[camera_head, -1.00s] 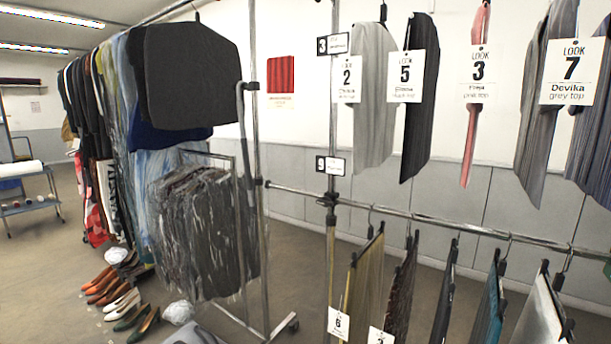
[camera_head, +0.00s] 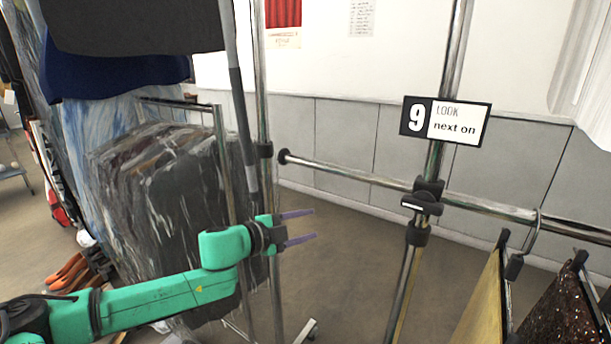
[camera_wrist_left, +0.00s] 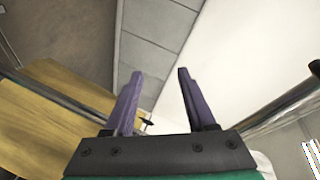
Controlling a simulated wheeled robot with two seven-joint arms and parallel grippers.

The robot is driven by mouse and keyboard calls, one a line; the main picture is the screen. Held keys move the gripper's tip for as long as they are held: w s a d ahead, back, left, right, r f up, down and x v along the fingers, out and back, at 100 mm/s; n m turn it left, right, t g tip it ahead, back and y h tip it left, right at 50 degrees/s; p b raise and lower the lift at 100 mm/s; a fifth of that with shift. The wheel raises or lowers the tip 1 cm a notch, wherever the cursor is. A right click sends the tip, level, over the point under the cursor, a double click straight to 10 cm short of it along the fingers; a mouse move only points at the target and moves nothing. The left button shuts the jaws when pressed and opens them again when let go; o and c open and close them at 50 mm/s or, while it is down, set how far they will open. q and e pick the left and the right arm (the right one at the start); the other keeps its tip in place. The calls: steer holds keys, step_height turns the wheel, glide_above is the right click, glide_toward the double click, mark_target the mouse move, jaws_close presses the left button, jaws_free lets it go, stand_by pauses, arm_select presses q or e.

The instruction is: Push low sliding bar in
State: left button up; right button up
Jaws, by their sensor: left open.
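The low sliding bar (camera_head: 350,174) is a horizontal chrome tube in the head view. It runs through a dark clamp (camera_head: 427,200) on an upright post. Its dark-capped left end (camera_head: 284,156) sticks out to the left of that post. My left gripper (camera_head: 300,227) has purple fingers and is open and empty. It appears below the bar's capped end, apart from it in the picture; the depth between them is hard to judge. In the left wrist view its two fingers (camera_wrist_left: 158,80) stand apart with nothing between them. My right gripper is not in view.
Dark bagged garments (camera_head: 165,190) hang on a rack at left, behind my left arm. A sign reading 9 (camera_head: 445,121) is on the post. A yellow garment (camera_head: 480,300) and a dark speckled one (camera_head: 555,305) hang at lower right. Floor between the racks looks clear.

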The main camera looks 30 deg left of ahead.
mark_target(291, 154)
arm_select(q)
steer(key=s+a+r+m+h, duration=0.1)
steer(key=s+a+r+m, duration=0.2)
steer(key=a+r, duration=0.35)
steer(key=s+a+r+m+h, duration=0.1)
steer(key=s+a+r+m, duration=0.25)
steer(key=r, duration=0.65)
steer(key=shift+n, duration=0.45)
steer(key=p+x, duration=0.2)
steer(key=p, duration=0.2)
steer(key=p+x, duration=0.3)
steer(key=p, duration=0.2)
steer(key=a+r+p+x, duration=0.1)
steer(key=p+x, duration=0.2)
steer(key=p, duration=0.1)
steer(key=shift+w+p, duration=0.3)
steer(key=shift+p, duration=0.05)
steer(key=p+x, duration=0.3)
steer(key=shift+f, duration=0.2)
steer(key=shift+w+d+f+p, duration=0.2)
steer(key=shift+w+d+f, duration=0.15)
steer(key=shift+w, duration=0.25)
steer(key=shift+w+d+f+p, duration=0.2)
steer(key=shift+w+d+f, duration=0.15)
steer(key=shift+w, duration=0.3)
steer(key=shift+w+d+f+g, duration=0.2)
steer(key=shift+w+f+g, duration=0.05)
steer(key=shift+w+g, duration=0.05)
steer(key=shift+s, duration=0.1)
jaws_close()
